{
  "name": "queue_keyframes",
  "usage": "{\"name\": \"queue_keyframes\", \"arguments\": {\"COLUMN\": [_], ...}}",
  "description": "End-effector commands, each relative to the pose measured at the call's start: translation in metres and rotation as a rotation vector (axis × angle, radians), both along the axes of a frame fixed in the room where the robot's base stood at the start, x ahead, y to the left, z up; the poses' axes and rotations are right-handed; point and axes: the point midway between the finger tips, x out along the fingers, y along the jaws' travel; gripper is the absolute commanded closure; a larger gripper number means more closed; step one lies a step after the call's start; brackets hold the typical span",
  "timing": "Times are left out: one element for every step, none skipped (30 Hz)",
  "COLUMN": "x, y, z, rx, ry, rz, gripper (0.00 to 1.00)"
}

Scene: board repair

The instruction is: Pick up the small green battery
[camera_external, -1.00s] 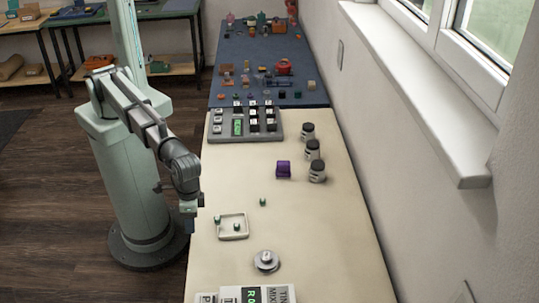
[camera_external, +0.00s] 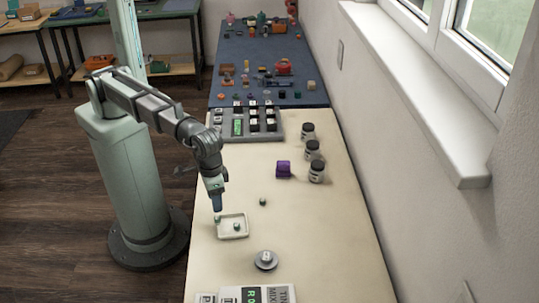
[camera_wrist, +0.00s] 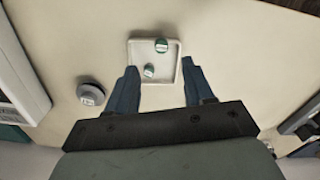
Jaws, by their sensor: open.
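A shallow cream tray (camera_external: 232,236) lies on the pale bench top; it also shows in the wrist view (camera_wrist: 137,53). Two small green, pale-topped cylinders are at it. One (camera_wrist: 162,45) is by the tray's rim, on the robot side in the external view (camera_external: 217,219). The other, smaller-looking (camera_wrist: 149,70), lies inside the tray (camera_external: 236,226). A third small green piece (camera_external: 263,202) stands on the bench beyond the tray. Which is the battery I cannot tell. My gripper (camera_wrist: 160,87) is open and empty, above the tray's robot-side edge in the external view (camera_external: 217,208).
A round grey device (camera_external: 266,261) sits nearer the camera. A grey rack with dark pieces (camera_external: 230,136) and a blue mat (camera_external: 225,96) with clutter lie beyond. Bare bench surrounds the tray.

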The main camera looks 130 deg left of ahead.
Motion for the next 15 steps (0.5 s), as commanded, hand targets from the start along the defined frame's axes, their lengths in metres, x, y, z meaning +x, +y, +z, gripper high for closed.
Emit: {"name": "queue_keyframes", "arguments": {"x": [-0.001,-0.001,0.0,0.0,0.0,0.0,0.0,0.0,0.0,0.0,0.0,0.0,0.0,-0.001,-0.001], "y": [0.0,0.0,0.0,0.0,0.0,0.0,0.0,0.0,0.0,0.0,0.0,0.0,0.0,0.0,0.0], "z": [-0.008,-0.011,-0.015,-0.017,-0.019,-0.021,-0.023,-0.024,-0.025,-0.026,-0.026,-0.027,-0.028,-0.03,-0.033], "rx": [0.0,0.0,0.0,0.0,0.0,0.0,0.0,0.0,0.0,0.0,0.0,0.0,0.0,0.0,0.0], "ry": [0.002,0.002,0.002,0.001,0.001,0.0,0.0,0.0,0.0,0.0,0.0,0.0,0.0,0.001,0.001], "rz": [0.0,0.0,0.0,0.0,0.0,-0.001,-0.001,-0.001,-0.001,-0.001,-0.001,-0.001,-0.001,-0.001,-0.001], "gripper": [0.48,0.48,0.48,0.48,0.48,0.48,0.48,0.48,0.48,0.48,0.48,0.48,0.48,0.48,0.48]}}
